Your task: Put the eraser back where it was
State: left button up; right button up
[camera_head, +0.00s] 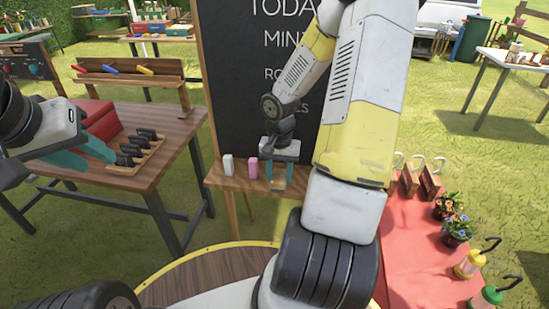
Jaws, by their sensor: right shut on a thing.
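A blackboard (237,80) with white lettering stands at the centre, with a narrow wooden ledge (228,181) along its lower edge. My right gripper (279,187) points down at the right part of this ledge. It is shut on the eraser, which is mostly hidden between the teal fingers. I cannot tell whether the eraser touches the ledge. A white block (228,165) and a pink block (252,168) stand on the ledge to its left. My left gripper (92,160) is open and empty at the left, over the near part of the wooden table.
The wooden table (172,130) holds a rack of several dark-handled items (135,152) and a red box (98,120). My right arm covers the blackboard's right side.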

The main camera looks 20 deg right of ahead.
jog(key=w+d, duration=0.2)
jog(key=d, duration=0.1)
jog(key=w+d, duration=0.2)
jog(key=shift+d+f, duration=0.25)
jog(key=shift+f, duration=0.05)
jog(key=f, duration=0.3)
jog(key=shift+w+d+f, duration=0.1)
jog(key=shift+d+f, duration=0.15)
jog(key=shift+f, duration=0.05)
jog(key=o, duration=1.2)
notch_tip(320, 180, up, 11)
notch_tip(320, 180, up, 14)
jog(key=n+t+h, duration=0.1)
jog(key=n+t, duration=0.1)
jog(key=n, duration=0.1)
send_over(275, 184)
jog(key=s+a+r+n+t+y, duration=0.1)
jog(key=s+a+r, duration=0.1)
jog(key=s, duration=0.1)
jog(key=s+a+r+n+t+y, duration=0.1)
jog(key=s+a+r, duration=0.2)
jog(key=s, duration=0.1)
jog(key=s+a+r+n+t+y, duration=0.1)
jog(key=s+a+r+n+t, duration=0.1)
jog(key=s+a+r, duration=0.1)
jog(key=shift+s+a, duration=0.2)
jog(key=shift+s, duration=0.35)
